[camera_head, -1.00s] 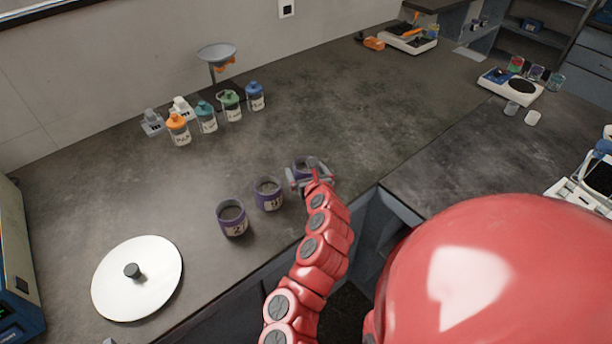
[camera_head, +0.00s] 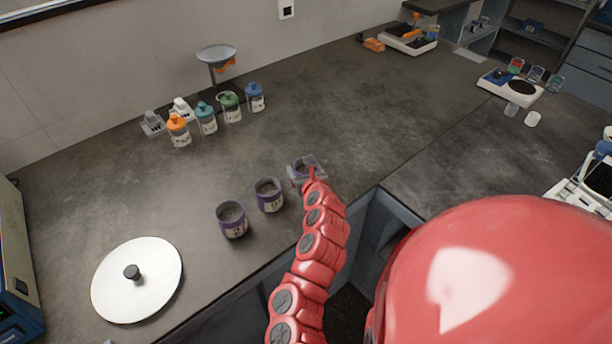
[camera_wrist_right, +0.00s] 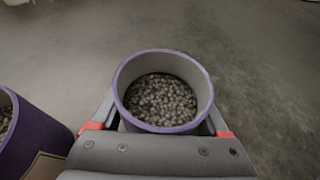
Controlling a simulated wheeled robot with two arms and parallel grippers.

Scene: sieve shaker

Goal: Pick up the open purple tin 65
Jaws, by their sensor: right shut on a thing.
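An open purple tin (camera_head: 304,166) stands at the right end of a row of purple tins. It is partly hidden by my right gripper (camera_head: 305,176) in the head view. My left gripper is not in view.
A neighbouring tin (camera_wrist_right: 30,135) is close on the left in the wrist view. Bottles with coloured caps (camera_head: 206,118) and a funnel stand (camera_head: 216,55) are at the back. The counter behind the tins is clear.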

